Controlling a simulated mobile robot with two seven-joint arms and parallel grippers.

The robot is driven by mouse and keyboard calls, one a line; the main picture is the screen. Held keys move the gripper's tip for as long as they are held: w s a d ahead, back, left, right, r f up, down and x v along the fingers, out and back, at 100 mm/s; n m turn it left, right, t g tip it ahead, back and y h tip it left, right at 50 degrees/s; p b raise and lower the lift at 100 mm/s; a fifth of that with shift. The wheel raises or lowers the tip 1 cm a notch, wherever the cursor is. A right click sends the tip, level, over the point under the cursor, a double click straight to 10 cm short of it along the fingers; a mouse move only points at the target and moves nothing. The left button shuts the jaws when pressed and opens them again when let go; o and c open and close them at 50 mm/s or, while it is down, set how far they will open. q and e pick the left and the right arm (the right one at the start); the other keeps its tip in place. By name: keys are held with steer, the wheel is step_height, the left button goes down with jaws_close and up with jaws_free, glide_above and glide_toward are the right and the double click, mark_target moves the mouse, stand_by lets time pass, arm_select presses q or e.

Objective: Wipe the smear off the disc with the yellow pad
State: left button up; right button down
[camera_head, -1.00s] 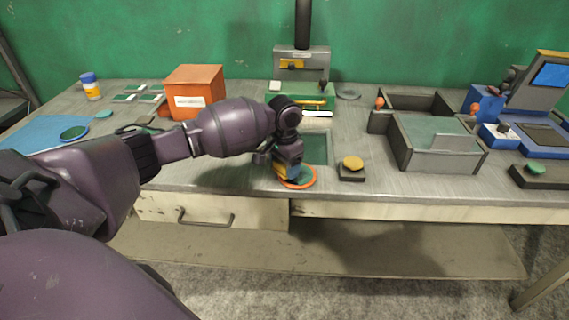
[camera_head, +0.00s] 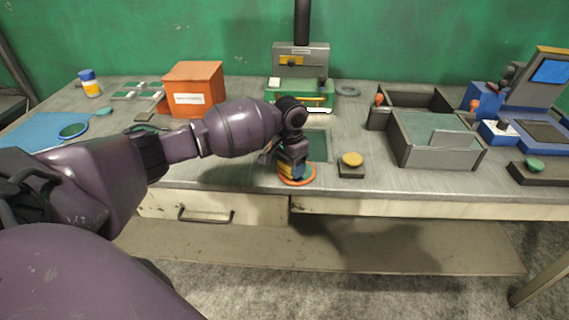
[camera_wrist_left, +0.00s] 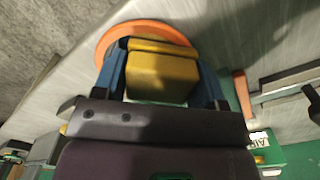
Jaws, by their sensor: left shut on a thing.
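The disc has an orange rim (camera_head: 312,180) and lies near the front edge of the bench. A little green shows inside the rim in the head view, and the rim also shows in the left wrist view (camera_wrist_left: 112,38). My left gripper (camera_head: 291,173) points down over the disc. Its blue fingers are shut on the yellow pad (camera_wrist_left: 162,75), which sits low over the disc. I cannot tell whether the pad touches it. The smear cannot be seen; pad and gripper cover much of the disc. My right gripper is not in view.
A yellow button on a dark block (camera_head: 351,160) stands just right of the disc. Grey bins (camera_head: 440,150) stand farther right. An orange box (camera_head: 194,90) is behind my left forearm. A green machine (camera_head: 301,88) stands at the back. The bench's front edge is close to the disc.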

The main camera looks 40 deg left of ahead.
mark_target(307, 171)
arm_select(q)
steer(key=shift+w+d+r, duration=0.1)
steer(key=shift+w+d, duration=0.35)
steer(key=shift+d, duration=0.2)
steer(key=shift+w+d, duration=0.45)
steer(key=shift+d, duration=0.15)
steer(key=shift+w+d, duration=0.75)
steer(key=shift+d, duration=0.35)
steer(key=shift+p, duration=0.45)
steer(key=shift+s+a+p, duration=0.25)
steer(key=shift+a+p, duration=0.05)
steer(key=shift+s+a+p, duration=0.7)
steer(key=shift+a+p, duration=0.15)
steer(key=shift+a, duration=0.15)
steer(key=shift+s+a, duration=0.2)
steer(key=shift+a, duration=0.15)
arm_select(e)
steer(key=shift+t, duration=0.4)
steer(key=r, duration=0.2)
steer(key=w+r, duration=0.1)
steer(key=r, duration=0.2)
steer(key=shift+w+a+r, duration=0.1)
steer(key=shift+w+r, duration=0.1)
